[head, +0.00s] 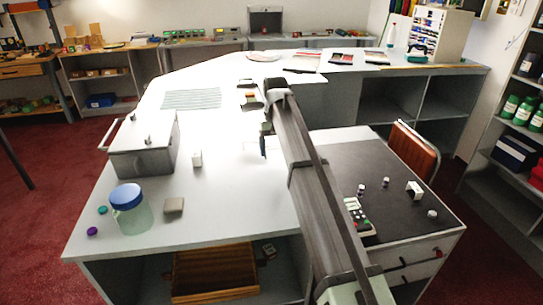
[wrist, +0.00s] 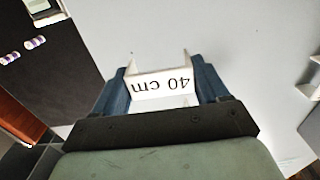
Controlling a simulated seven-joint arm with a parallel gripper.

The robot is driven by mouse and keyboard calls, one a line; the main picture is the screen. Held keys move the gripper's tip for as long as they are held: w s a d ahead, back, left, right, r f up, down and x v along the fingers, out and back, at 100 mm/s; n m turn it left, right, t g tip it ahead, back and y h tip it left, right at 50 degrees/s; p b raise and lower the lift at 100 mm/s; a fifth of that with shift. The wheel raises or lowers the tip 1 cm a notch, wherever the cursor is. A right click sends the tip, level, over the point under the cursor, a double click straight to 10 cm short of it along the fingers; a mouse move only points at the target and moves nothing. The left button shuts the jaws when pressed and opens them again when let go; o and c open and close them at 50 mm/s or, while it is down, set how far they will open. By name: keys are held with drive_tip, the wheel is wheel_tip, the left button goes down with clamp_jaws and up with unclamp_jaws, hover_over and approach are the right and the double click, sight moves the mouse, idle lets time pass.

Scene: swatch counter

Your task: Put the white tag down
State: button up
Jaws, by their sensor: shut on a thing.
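The white tag (wrist: 158,92) shows in the wrist view between my gripper's two blue fingers, its "40 cm" lettering upside down. My gripper (wrist: 162,80) is shut on it. Pale pointed corners of the tag rise beside the fingers. In the head view my gripper (head: 264,146) hangs over the middle of the white counter (head: 235,205), left of my arm. The tag cannot be made out there against the bright counter. I cannot tell whether the tag touches the counter.
Left on the counter are a grey lidded box (head: 143,155), a small white object (head: 196,158), a blue-lidded jar (head: 128,212) and a grey block (head: 173,206). A dark worktop (head: 395,205) with small items lies right.

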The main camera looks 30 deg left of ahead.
sight(274, 166)
drive_tip(key=shift+f, duration=1.9)
drive_tip(key=shift+f, duration=0.1)
drive_tip(key=o, duration=1)
wheel_tip(274, 166, up, 12)
drive_tip(key=shift+r, duration=0.15)
